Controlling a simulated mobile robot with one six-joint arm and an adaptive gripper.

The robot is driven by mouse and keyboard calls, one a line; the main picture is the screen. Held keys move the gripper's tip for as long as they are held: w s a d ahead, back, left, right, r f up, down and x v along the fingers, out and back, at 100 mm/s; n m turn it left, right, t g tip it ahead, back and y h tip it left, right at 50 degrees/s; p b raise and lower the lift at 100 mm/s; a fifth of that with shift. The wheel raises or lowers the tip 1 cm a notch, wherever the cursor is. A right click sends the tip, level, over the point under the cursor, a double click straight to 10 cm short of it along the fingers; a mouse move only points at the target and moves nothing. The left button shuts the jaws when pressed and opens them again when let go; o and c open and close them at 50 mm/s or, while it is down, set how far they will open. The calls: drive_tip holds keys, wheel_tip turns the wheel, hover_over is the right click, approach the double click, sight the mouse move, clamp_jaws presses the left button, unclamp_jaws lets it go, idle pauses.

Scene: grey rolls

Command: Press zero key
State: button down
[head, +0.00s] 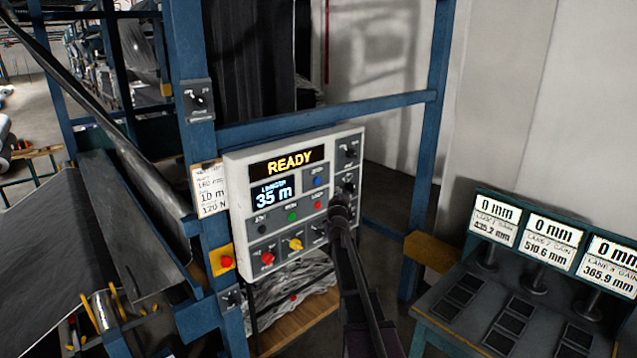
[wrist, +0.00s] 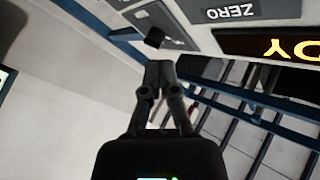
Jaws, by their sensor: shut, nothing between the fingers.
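The white control panel (head: 235,180) stands on a blue frame in the middle of the head view. A grey plate (wrist: 218,12) with an upside-down ZERO label shows at the top of the wrist view, beside the READY display (wrist: 270,46); its key is out of that view. My gripper (head: 341,203) is shut and empty in front of the panel's right side, below and right of the blue button. Its closed fingertips (wrist: 158,66) show in the wrist view. Contact cannot be seen.
A black knob (wrist: 155,38) lies near my fingertips in the wrist view. The panel also has a red button (head: 318,205), a green button (head: 293,216), yellow (head: 295,244) and red (head: 267,257) knobs. A red emergency button (head: 227,262) is at left. A gauge bench (head: 440,335) stands right.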

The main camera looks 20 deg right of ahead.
sight(321, 180)
drive_tip(key=shift+w+a, duration=0.4)
drive_tip(key=shift+w, duration=0.75)
drive_tip(key=shift+w+a, duration=0.45)
drive_tip(key=shift+w, duration=0.75)
drive_tip(key=shift+w+a, duration=0.4)
drive_tip(key=shift+w, duration=0.75)
drive_tip(key=shift+w+a, duration=0.35)
drive_tip(key=shift+w, duration=0.45)
drive_tip(key=shift+s, duration=0.1)
drive_tip(key=shift+s+d, duration=0.3)
drive_tip(key=shift+s, duration=0.4)
drive_tip(key=shift+s, duration=0.15)
idle(0.3)
drive_tip(key=shift+s+d, duration=0.3)
drive_tip(key=shift+s, duration=0.45)
drive_tip(key=shift+s+d, duration=0.25)
drive_tip(key=shift+s, duration=0.45)
drive_tip(key=shift+s+d, duration=0.3)
drive_tip(key=shift+s, duration=0.45)
